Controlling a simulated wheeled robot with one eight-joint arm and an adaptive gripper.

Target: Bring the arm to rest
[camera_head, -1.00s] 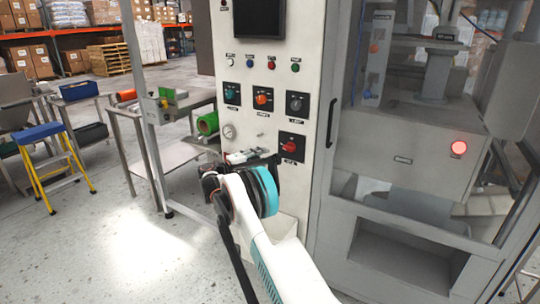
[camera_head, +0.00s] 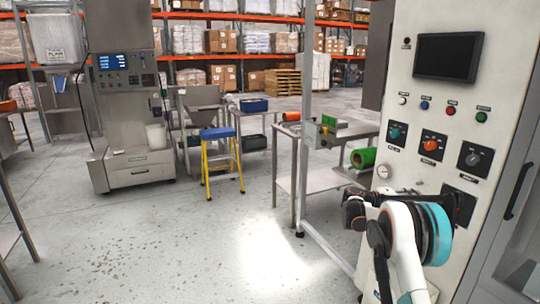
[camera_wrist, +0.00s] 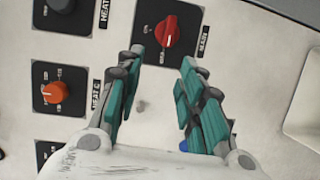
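My arm (camera_head: 405,255) is raised at the lower right of the head view, in front of the white control cabinet (camera_head: 402,147). The wrist view shows my gripper (camera_wrist: 163,62) with its two teal-padded fingers spread and nothing between them. The fingers point toward the panel face, near a red rotary knob (camera_wrist: 168,32) beyond the tips. I cannot tell the exact gap to the panel. In the head view my wrist largely hides the gripper.
An orange knob (camera_wrist: 55,92) is on the panel at left in the wrist view. A steel table (camera_head: 318,181) with green rolls stands left of the cabinet. A blue-topped yellow step stool (camera_head: 219,134) stands farther back. Open floor (camera_head: 170,235) lies to the left.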

